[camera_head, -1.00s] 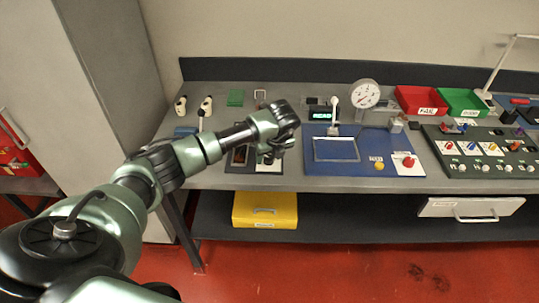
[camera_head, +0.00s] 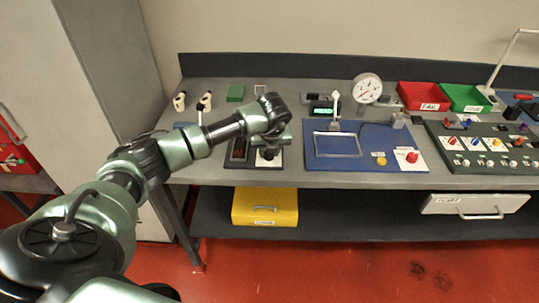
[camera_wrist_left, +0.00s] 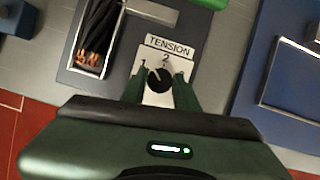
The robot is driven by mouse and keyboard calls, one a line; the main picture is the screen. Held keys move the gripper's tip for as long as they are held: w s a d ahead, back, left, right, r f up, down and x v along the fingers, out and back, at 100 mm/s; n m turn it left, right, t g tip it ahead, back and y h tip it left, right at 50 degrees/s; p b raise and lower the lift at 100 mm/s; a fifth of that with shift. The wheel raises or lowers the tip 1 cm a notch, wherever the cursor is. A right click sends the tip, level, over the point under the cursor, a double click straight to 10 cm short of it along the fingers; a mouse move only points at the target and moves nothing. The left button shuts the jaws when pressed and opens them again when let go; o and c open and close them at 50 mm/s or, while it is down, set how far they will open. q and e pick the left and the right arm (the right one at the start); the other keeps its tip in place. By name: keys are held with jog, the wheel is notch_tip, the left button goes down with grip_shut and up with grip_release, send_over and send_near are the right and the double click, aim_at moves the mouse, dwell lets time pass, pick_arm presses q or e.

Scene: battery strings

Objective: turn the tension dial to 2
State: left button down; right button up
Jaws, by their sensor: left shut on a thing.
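The tension dial (camera_wrist_left: 158,80) is a round black knob on a white card (camera_wrist_left: 160,55) marked TENSION, with a 2 at the top of its scale. My left gripper (camera_wrist_left: 159,84) points down over the card, its two green fingers on either side of the knob and shut on it. My right gripper is not in view.
A tray of dark strips (camera_wrist_left: 97,35) lies left of the card. A blue board (camera_head: 375,145) with a framed plate, a yellow button and a red knob is to the right. A gauge (camera_head: 367,88) and red (camera_head: 423,96) and green bins stand behind.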

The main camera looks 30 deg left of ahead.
pick_arm(q)
jog(key=m+b, duration=0.2)
jog(key=m+t+h+b, duration=0.1)
jog(key=m+b, duration=0.1)
jog(key=shift+a+f+m, duration=0.15)
jog(key=shift+a+m, duration=0.05)
jog(key=shift+m, duration=0.1)
jog(key=shift+m+h+b, duration=0.7)
jog(key=shift+m+b, duration=0.25)
jog(key=shift+m, duration=0.15)
jog(key=shift+a+r+m+h+b, duration=0.1)
jog(key=shift+r+m+h+b, duration=0.15)
jog(key=shift+m, duration=0.3)
jog(key=shift+m+h+b, duration=0.15)
jog(key=shift+m+b, duration=0.15)
jog(key=shift+m, duration=0.25)
jog(key=c, duration=1.1)
grip_release()
jog(key=b+v, duration=0.1)
jog(key=v, duration=0.6)
jog(key=shift+s+r, duration=0.2)
jog(key=shift+r, duration=0.15)
